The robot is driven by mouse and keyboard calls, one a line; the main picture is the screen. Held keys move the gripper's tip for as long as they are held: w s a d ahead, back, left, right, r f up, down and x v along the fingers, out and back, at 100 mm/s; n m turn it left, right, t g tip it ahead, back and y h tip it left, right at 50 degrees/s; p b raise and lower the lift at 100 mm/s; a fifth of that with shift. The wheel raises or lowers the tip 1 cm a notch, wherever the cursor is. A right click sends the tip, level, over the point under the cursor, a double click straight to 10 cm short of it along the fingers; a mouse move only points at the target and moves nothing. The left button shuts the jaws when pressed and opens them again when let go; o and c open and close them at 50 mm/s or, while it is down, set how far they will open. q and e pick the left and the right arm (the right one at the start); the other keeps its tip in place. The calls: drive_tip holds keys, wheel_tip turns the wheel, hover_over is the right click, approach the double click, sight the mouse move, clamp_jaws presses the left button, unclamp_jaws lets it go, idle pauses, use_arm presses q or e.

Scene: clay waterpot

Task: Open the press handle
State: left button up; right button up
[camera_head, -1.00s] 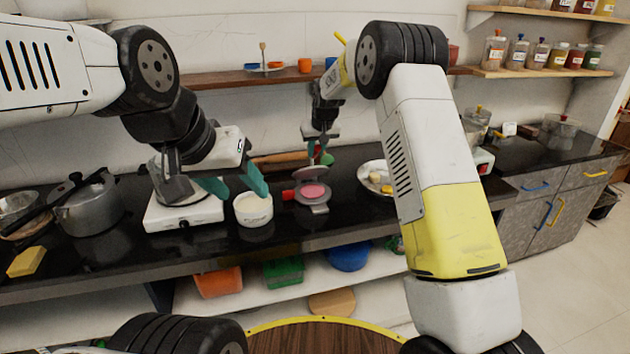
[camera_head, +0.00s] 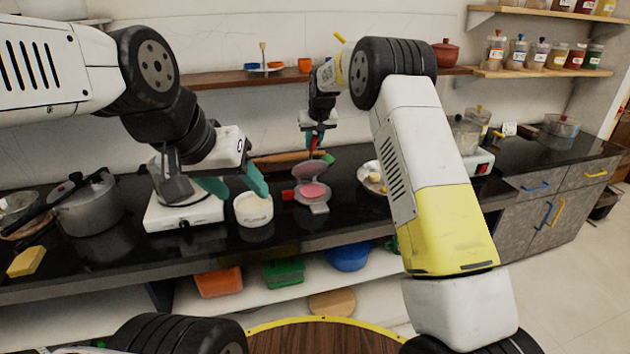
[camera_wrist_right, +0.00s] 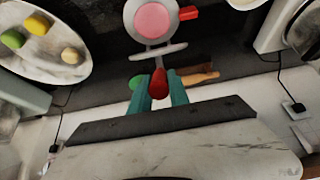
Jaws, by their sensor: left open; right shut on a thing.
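The press stands open on the dark counter, with a pink disc on its round base (camera_head: 312,198). Its lid (camera_head: 307,168) is tilted up at the back. In the right wrist view the base (camera_wrist_right: 135,30) is at the top and the lid (camera_wrist_right: 157,52) shows nearly edge-on. My right gripper (camera_wrist_right: 158,84) is shut on the red press handle (camera_wrist_right: 159,83), behind and above the base; this gripper (camera_head: 317,146) also shows in the head view. My left gripper (camera_head: 233,188) is open and empty, beside and above the flour bowl.
The white flour bowl (camera_head: 254,213) is left of the press, next to a white stove (camera_head: 185,217). A plate (camera_head: 369,176) with small balls lies to the right. A rolling pin (camera_head: 275,160) and a green thing (camera_head: 328,159) lie behind. A shelf (camera_head: 225,79) is above.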

drive_tip(key=shift+w+a+r, duration=0.15)
drive_tip(key=shift+w+r, duration=0.1)
drive_tip(key=shift+w, duration=0.3)
drive_tip(key=shift+w+a+r, duration=0.2)
drive_tip(key=shift+w, duration=0.3)
drive_tip(key=shift+w+a+r, duration=0.15)
drive_tip(key=shift+w+r, duration=0.1)
drive_tip(key=shift+w, duration=0.3)
drive_tip(key=shift+w, duration=0.1)
drive_tip(key=w, duration=0.2)
drive_tip(key=w+a, duration=0.1)
drive_tip(key=shift+r, duration=0.4)
drive_tip(key=shift+w, duration=0.1)
